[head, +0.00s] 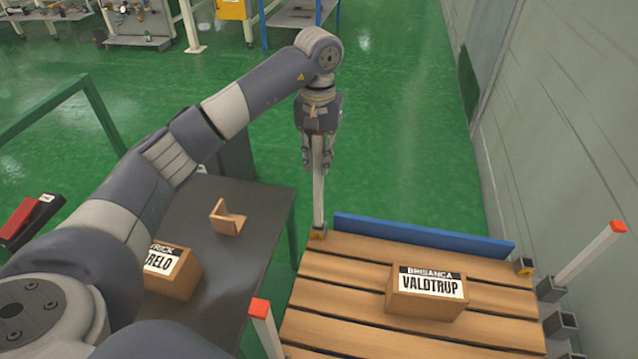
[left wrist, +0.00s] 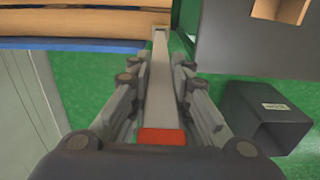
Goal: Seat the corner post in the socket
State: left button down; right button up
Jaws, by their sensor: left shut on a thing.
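The corner post (head: 319,195) is a slim pale grey bar. My left gripper (head: 319,160) is shut on its upper part and holds it nearly upright. Its red end (left wrist: 162,137) shows between the fingers in the left wrist view. Its lower end meets the socket (head: 318,234), a small bracket with a yellow mark at the far left corner of the slatted wooden deck (head: 345,265). I cannot tell whether the end is inside the socket or just over it. My right gripper is not in view.
A labelled carton (head: 428,293) lies on the deck, and a blue board (head: 420,235) edges its far side. Red-topped posts stand at right (head: 590,255) and near left (head: 266,330). The dark table (head: 250,200) at left bears a carton (head: 172,275) and wooden bracket (head: 228,220).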

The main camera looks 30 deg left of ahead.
aim_at(318, 172)
pick_arm(q)
notch_tip(318, 172, down, 4)
jog(key=shift+f, duration=0.25)
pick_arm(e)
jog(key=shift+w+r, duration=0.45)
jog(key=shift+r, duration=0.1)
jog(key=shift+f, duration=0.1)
pick_arm(q)
jog(key=c, duration=1.5)
grip_release()
jog(key=shift+f, duration=0.1)
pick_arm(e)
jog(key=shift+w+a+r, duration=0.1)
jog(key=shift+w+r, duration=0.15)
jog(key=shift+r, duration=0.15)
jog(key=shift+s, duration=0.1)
